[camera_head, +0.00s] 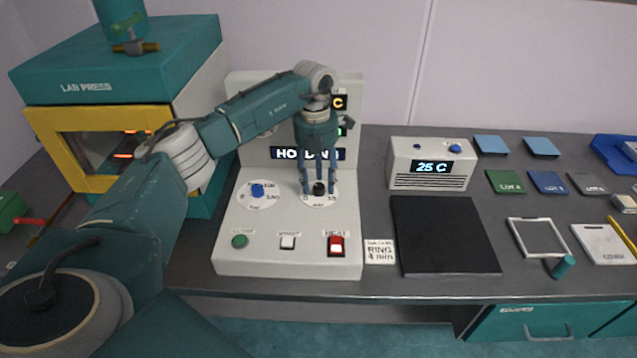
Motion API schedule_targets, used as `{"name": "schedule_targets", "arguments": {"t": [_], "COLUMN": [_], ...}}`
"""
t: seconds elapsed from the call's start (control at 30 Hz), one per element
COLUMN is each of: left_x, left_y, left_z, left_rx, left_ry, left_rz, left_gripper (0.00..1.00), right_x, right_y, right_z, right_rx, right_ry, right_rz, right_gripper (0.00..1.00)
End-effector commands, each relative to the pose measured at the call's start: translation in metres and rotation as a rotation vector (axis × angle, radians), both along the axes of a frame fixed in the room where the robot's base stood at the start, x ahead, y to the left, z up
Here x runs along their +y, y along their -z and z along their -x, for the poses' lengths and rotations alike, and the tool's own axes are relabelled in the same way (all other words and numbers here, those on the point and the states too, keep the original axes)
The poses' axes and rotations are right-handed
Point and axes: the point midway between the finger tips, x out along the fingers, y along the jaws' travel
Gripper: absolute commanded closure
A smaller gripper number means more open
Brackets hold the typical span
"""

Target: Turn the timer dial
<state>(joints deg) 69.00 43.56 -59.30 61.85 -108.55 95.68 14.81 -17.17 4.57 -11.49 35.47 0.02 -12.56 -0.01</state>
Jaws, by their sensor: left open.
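The light grey control panel (262,228) stands on the bench in the middle of the view. A black-knobbed dial (319,189) sits on its round white scale at the right of the panel; its small scale lettering is too blurred to name the dial surely. A blue-knobbed dial (257,190) is to its left. My left gripper (319,191) points down over the black knob with its fingers open on both sides of it. Whether the fingers touch the knob I cannot tell. My arm hides part of the panel's upright display. My right gripper is not in view.
The teal and yellow lab press (120,80) stands at the left, behind my arm. Green, white and red switches (336,244) line the panel's front. A black mat (445,235), a small 25 C display box (432,165) and a white frame (538,238) lie to the right.

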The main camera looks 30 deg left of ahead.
Motion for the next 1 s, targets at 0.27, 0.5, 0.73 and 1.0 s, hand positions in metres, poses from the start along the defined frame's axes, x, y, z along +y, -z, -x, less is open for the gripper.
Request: {"name": "schedule_targets", "arguments": {"t": [0.27,0.5,0.73,1.0], "left_x": [0.002,0.004,0.004,0.004], "left_y": [-0.061,-0.098,-0.107,-0.107], "left_z": [-0.001,0.0,0.0,0.0], "left_rx": [-0.006,-0.002,-0.001,-0.001], "left_ry": [0.001,0.0,0.0,0.0], "left_rz": [0.0,0.0,0.0,0.0], "left_gripper": [0.56,0.56,0.56,0.56], "right_x": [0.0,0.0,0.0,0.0], "right_y": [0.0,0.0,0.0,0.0], "right_z": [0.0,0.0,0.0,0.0], "right_rx": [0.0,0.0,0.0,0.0], "right_ry": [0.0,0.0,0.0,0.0], "right_rz": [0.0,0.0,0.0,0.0], "right_gripper": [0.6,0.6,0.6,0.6]}}
